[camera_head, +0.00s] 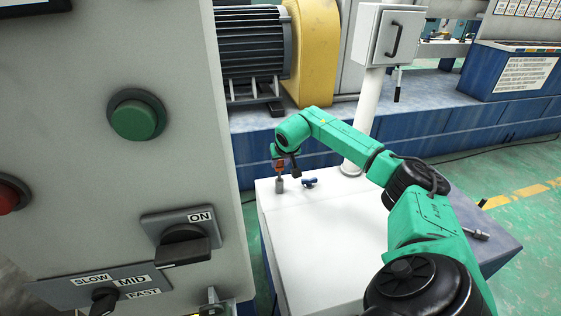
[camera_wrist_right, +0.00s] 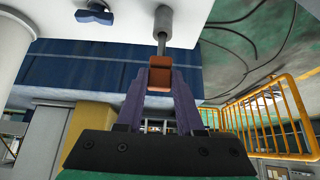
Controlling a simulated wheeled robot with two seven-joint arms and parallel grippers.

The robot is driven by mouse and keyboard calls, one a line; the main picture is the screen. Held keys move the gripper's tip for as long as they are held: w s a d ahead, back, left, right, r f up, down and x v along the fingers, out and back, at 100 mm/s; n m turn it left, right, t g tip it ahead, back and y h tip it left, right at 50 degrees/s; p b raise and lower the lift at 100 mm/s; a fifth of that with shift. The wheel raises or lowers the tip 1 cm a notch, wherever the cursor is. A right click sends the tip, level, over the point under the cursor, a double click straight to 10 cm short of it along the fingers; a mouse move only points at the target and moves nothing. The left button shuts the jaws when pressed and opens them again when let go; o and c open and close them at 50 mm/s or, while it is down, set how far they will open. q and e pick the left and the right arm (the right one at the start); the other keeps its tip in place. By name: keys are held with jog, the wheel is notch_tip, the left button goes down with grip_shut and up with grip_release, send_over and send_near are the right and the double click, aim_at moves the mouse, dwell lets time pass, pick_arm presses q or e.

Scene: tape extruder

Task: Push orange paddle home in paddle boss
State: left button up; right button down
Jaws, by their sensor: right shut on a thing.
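The orange paddle (camera_head: 279,165) is upright above the white tabletop, with its thin grey shaft pointing down at the paddle boss (camera_head: 280,186), a short grey cylinder. My right gripper (camera_wrist_right: 160,78) is shut on the orange paddle (camera_wrist_right: 159,74), one purple finger on each side. In the right wrist view a length of bare shaft (camera_wrist_right: 162,47) shows between the paddle and the boss (camera_wrist_right: 164,20). The shaft tip meets the boss end; how deep it sits cannot be told. My left gripper is not in view.
A metal fitting (camera_head: 476,234) lies near the table's right side. A white post (camera_head: 365,120) stands behind. A grey control panel (camera_head: 190,120) fills the left; the middle tabletop is clear.

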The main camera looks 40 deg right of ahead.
aim_at(280, 171)
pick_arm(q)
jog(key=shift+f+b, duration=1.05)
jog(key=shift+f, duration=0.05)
pick_arm(e)
jog(key=shift+f, duration=2.1)
jog(key=shift+c, duration=2.3)
grip_release()
jog(key=shift+s+r, duration=0.15)
jog(key=shift+r, duration=0.3)
pick_arm(q)
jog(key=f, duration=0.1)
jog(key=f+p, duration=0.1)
jog(key=p, duration=0.1)
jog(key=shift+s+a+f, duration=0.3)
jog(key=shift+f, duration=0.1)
pick_arm(e)
jog(key=v, duration=1.3)
jog(key=shift+s+a+r, duration=0.15)
jog(key=shift+s+a, duration=0.1)
